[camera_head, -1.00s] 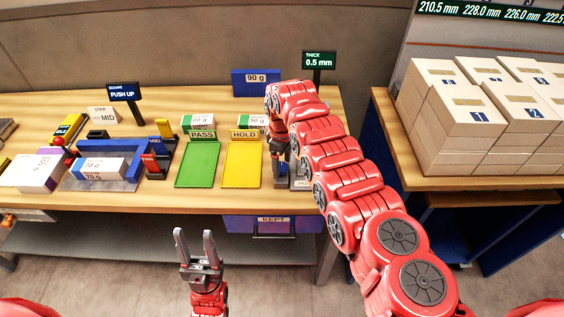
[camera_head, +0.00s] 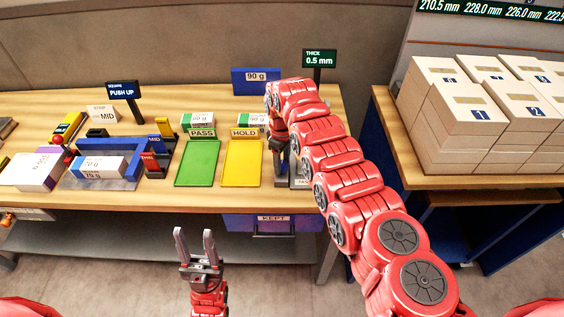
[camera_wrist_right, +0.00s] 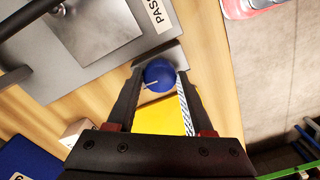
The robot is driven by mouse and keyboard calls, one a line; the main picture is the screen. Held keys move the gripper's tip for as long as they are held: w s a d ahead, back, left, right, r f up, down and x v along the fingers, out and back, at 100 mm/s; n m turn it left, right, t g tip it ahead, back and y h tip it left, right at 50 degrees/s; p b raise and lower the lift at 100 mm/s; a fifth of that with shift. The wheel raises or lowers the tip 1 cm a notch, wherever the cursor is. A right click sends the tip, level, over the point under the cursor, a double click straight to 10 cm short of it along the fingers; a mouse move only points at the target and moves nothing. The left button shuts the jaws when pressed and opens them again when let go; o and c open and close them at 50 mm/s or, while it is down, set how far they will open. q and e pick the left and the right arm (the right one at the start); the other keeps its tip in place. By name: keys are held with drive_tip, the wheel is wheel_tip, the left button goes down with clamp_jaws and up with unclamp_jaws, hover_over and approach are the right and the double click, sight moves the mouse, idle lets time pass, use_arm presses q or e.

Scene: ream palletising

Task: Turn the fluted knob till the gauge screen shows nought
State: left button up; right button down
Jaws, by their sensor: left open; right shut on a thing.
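The gauge screen (camera_head: 320,58) stands at the back right of the bench and reads "THICK 0.5 mm". A round blue knob (camera_wrist_right: 158,75) with a pale mark on it shows in the right wrist view. My right gripper (camera_wrist_right: 157,82) is shut on this knob, one finger on each side. In the head view the right gripper points down beside the yellow mat, and my red arm hides the knob and most of the gauge. My left gripper (camera_head: 196,243) is open and empty in front of the bench, its fingers pointing up.
A green PASS mat (camera_head: 197,163) and a yellow HOLD mat (camera_head: 242,164) lie left of my right gripper. A blue jig (camera_head: 118,147) with a ream (camera_head: 99,167) is further left. Stacked boxes (camera_head: 480,115) fill the right table.

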drive_tip(key=m+b, duration=0.5)
drive_tip(key=shift+f+m, duration=0.2)
drive_tip(key=shift+m, duration=0.1)
drive_tip(key=shift+r+m+b, duration=0.15)
drive_tip(key=shift+m+b, duration=1.5)
drive_tip(key=shift+m, duration=0.05)
drive_tip(key=shift+r, duration=0.1)
drive_tip(key=shift+c, duration=1.4)
unclamp_jaws()
